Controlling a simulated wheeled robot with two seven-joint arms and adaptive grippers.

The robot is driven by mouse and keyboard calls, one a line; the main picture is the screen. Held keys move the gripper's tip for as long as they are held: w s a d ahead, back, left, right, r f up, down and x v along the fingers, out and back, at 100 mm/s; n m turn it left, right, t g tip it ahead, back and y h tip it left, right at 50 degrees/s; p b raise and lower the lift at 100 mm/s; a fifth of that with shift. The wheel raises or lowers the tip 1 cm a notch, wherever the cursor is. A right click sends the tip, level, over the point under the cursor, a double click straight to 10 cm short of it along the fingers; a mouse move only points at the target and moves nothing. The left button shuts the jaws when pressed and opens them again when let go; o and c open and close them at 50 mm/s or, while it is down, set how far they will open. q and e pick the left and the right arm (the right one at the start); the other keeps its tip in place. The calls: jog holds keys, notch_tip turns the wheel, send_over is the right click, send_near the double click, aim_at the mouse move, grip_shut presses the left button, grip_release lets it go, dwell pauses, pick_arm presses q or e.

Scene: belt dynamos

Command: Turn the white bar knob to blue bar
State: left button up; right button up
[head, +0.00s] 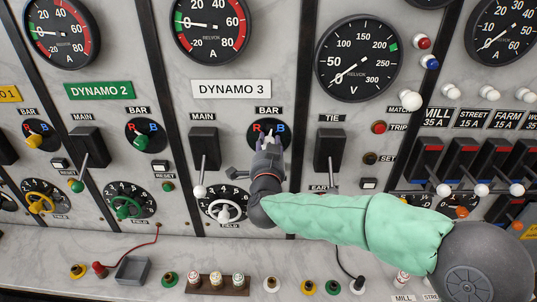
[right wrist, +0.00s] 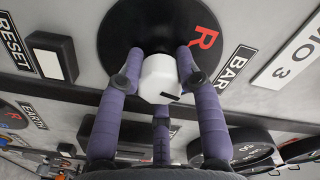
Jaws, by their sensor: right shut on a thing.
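The white bar knob (right wrist: 160,78) is a faceted white knob on a round black dial (right wrist: 122,40) with a red R. In the head view this dial (head: 255,127) sits under the BAR label in the DYNAMO 3 column, showing R and a blue B. My right gripper (head: 268,143) reaches it from below right. Its purple-grey fingers are closed around the knob, as the right wrist view also shows. A small dark mark shows on the knob's edge. The fingers hide most of the knob in the head view, so I cannot tell which letter it points to. My left gripper is not in view.
A black MAIN switch (head: 203,143) with a white-tipped lever stands left of the dial, and a TIE switch (head: 330,150) stands right. A white field knob (head: 224,210) is below. The DYNAMO 2 bar knob (head: 142,141) is green. Sockets and fuses line the ledge.

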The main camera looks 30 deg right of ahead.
jog(key=m+b, duration=0.2)
jog(key=shift+f+m, duration=0.15)
jog(key=shift+m, duration=0.25)
jog(key=shift+m+b, duration=1.8)
jog(key=o, duration=1.2)
jog(key=shift+c, duration=0.2)
jog(key=shift+s, duration=0.1)
jog(key=v, duration=1.2)
